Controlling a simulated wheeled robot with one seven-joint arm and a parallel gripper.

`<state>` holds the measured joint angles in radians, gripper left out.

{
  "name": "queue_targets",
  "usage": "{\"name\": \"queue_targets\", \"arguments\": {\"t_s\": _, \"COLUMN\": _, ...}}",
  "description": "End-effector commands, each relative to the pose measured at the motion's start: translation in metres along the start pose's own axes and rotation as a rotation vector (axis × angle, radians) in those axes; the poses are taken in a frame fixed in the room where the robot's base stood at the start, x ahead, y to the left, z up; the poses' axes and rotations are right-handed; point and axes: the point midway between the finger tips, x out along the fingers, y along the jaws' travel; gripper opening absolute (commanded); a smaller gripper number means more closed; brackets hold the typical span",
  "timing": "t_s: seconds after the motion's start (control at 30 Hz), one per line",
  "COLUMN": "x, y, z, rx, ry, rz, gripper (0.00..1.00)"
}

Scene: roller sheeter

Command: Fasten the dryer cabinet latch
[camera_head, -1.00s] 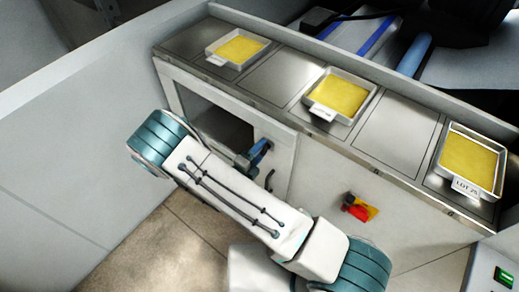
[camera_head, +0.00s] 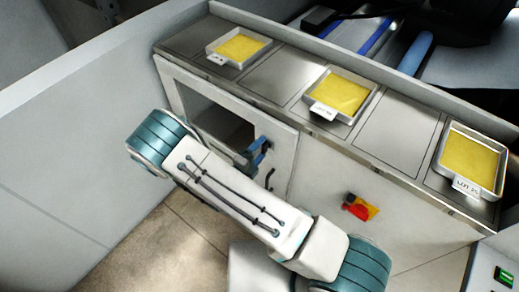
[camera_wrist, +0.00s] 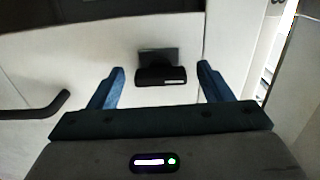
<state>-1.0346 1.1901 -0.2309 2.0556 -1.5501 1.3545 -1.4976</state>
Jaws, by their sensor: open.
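The dryer cabinet door (camera_head: 283,160) is a pale panel with a dark window, below the steel counter; it looks shut or nearly so, and I cannot tell if it is flush. The latch (camera_wrist: 160,76), a small dark block on a grey plate, sits on the pale panel in the wrist view, close to a vertical seam. My gripper (camera_head: 260,151) is at the door's right part. Its two blue fingers are open in the wrist view (camera_wrist: 160,70), one on each side of the latch and apart from it. In the head view the latch is hidden or too small to make out.
A dark bar handle (camera_wrist: 38,108) sticks out left of my gripper. A red and yellow switch (camera_head: 359,207) is on the cabinet front to the right. Trays (camera_head: 495,187) of yellow sheet stand on the counter (camera_head: 398,134). The floor (camera_head: 120,245) at lower left looks clear.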

Motion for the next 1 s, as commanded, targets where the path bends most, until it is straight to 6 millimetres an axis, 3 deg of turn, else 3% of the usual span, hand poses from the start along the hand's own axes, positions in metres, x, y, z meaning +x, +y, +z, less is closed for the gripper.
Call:
{"name": "queue_targets", "arguments": {"t_s": 0.4, "x": -0.087, "y": 0.003, "z": 0.001, "rx": 0.001, "ry": -0.006, "rz": 0.002, "gripper": 0.73}}
{"name": "queue_targets", "arguments": {"t_s": 0.6, "x": -0.12, "y": 0.001, "z": 0.001, "rx": 0.002, "ry": -0.005, "rz": 0.0, "gripper": 0.73}}
{"name": "queue_targets", "arguments": {"t_s": 0.77, "x": -0.132, "y": 0.001, "z": 0.001, "rx": -0.001, "ry": -0.004, "rz": 0.001, "gripper": 0.73}}
{"name": "queue_targets", "arguments": {"t_s": 1.0, "x": -0.134, "y": 0.0, "z": 0.001, "rx": -0.001, "ry": -0.003, "rz": 0.0, "gripper": 0.73}}
